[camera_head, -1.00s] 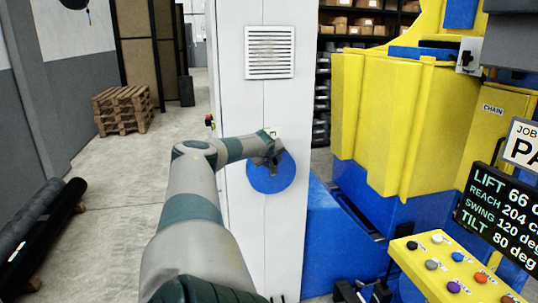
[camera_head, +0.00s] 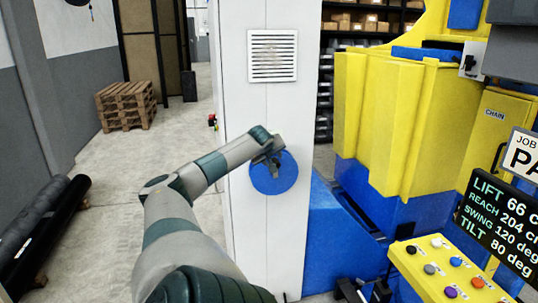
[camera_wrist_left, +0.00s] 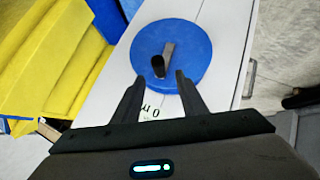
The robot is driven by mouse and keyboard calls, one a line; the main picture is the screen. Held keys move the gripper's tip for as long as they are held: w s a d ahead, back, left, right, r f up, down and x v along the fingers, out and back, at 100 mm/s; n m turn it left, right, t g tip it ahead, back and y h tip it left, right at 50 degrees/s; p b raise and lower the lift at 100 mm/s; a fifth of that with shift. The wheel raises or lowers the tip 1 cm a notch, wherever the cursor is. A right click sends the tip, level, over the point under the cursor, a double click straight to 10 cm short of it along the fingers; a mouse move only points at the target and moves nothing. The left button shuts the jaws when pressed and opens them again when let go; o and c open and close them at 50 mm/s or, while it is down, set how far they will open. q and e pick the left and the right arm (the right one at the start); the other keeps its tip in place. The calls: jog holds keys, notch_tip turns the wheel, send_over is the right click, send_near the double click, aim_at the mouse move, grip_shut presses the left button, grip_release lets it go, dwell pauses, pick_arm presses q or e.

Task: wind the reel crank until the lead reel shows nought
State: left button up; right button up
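The reel is a blue disc (camera_head: 283,183) on the front of a tall white cabinet (camera_head: 238,120); it also shows in the left wrist view (camera_wrist_left: 192,68). Its crank has a short grey arm (camera_wrist_left: 169,48) and a black handle (camera_wrist_left: 158,68). My left gripper (camera_head: 275,168) is in front of the disc's upper part. In the left wrist view its fingers (camera_wrist_left: 159,77) are apart, with the handle just beyond and between the tips. Contact cannot be told. A small marking (camera_wrist_left: 150,112) with a 0 shows between the fingers, partly hidden. My right gripper is not in view.
A yellow and blue machine (camera_head: 395,120) stands right of the cabinet. A yellow button panel (camera_head: 445,270) and a black readout (camera_head: 500,225) are at the lower right. Pallets (camera_head: 126,105) and a dark roll (camera_head: 45,220) lie left. The floor between is clear.

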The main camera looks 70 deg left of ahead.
pick_arm(q)
jog(key=b+v, duration=0.1)
jog(key=v, duration=0.6)
jog(key=shift+d, duration=0.2)
jog(key=shift+f, duration=0.1)
dwell(0.4)
